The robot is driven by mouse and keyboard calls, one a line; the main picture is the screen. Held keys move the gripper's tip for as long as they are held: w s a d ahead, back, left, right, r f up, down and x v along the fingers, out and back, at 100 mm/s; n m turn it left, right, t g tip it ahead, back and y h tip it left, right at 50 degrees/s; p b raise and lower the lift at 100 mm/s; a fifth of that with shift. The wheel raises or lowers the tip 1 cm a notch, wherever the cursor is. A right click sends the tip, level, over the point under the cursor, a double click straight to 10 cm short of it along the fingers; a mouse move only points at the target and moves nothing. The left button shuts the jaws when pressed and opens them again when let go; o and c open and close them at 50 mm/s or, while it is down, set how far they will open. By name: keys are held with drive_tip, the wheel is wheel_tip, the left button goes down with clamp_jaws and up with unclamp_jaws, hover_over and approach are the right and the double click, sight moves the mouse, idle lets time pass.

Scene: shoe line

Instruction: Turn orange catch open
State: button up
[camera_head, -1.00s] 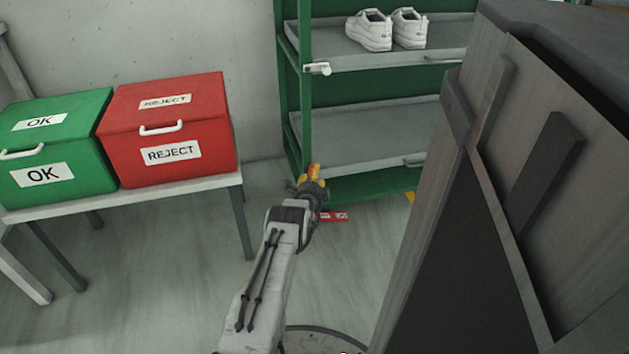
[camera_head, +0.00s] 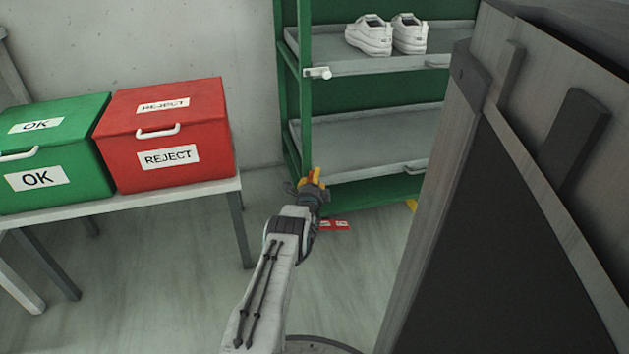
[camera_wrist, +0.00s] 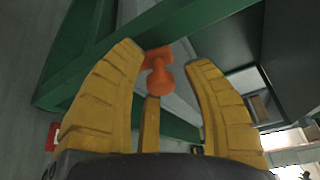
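The orange catch (camera_wrist: 159,76) is a knob on a short bracket at the green rack frame. In the wrist view it sits in the gap between the yellow fingers of my gripper (camera_wrist: 167,56). The fingers are spread, with clear room on both sides of the knob. In the head view my gripper (camera_head: 313,179) is at the lower front left post of the green rack (camera_head: 284,85). The catch is a small orange patch there, mostly hidden by the fingers.
A white latch (camera_head: 318,73) is on the upper shelf, which holds white shoes (camera_head: 370,38). Green OK (camera_head: 75,155) and red REJECT (camera_head: 210,120) boxes stand on a table at left. A large grey-brown panelled structure (camera_head: 440,180) stands close at right.

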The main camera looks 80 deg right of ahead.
clamp_jaws()
drive_tip(key=shift+w+a+n+h, duration=0.1)
drive_tip(key=shift+w+n+h, duration=0.1)
drive_tip(key=shift+n, duration=0.35)
drive_tip(key=shift+w+a+n+h, duration=0.1)
drive_tip(key=shift+w+n+h, duration=0.1)
drive_tip(key=shift+n, duration=0.35)
drive_tip(key=shift+s, duration=0.1)
drive_tip(key=shift+o, duration=0.7)
unclamp_jaws()
drive_tip(key=shift+a+r, duration=0.1)
drive_tip(key=shift+a, duration=0.1)
drive_tip(key=a, duration=1.1)
drive_tip(key=shift+a+r, duration=0.15)
drive_tip(key=shift+a, duration=0.15)
